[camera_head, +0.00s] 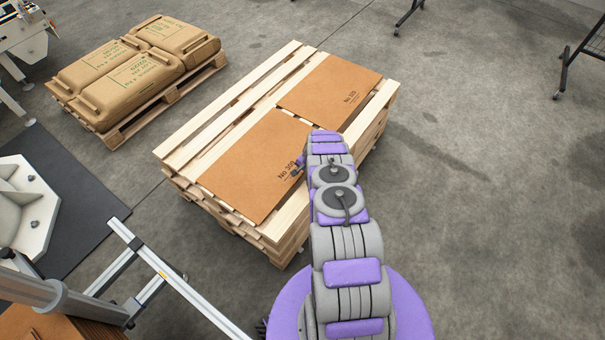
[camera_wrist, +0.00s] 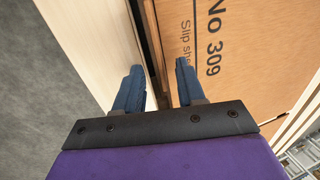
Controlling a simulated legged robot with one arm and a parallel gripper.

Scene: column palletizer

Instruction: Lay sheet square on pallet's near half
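Two flat brown sheets lie on a stack of wooden pallets (camera_head: 180,151). One sheet (camera_head: 248,172), marked No 309, lies toward the lower left of the stack. The other sheet (camera_head: 331,90) lies toward the upper right, with a strip of bare slats between them. My gripper (camera_head: 297,170) is at the right edge of the No 309 sheet, partly hidden by my arm. In the wrist view, its two blue fingers (camera_wrist: 158,82) stand apart with a gap between them. The No 309 sheet (camera_wrist: 255,50) fills the right side there, its edge running between the fingers.
Another pallet with several brown sacks (camera_head: 125,75) stands at the upper left. A metal frame (camera_head: 155,265) and a dark mat (camera_head: 75,190) are at the lower left. Wheeled stands (camera_head: 580,55) are at the upper right. The floor (camera_head: 490,210) right of the stack is clear.

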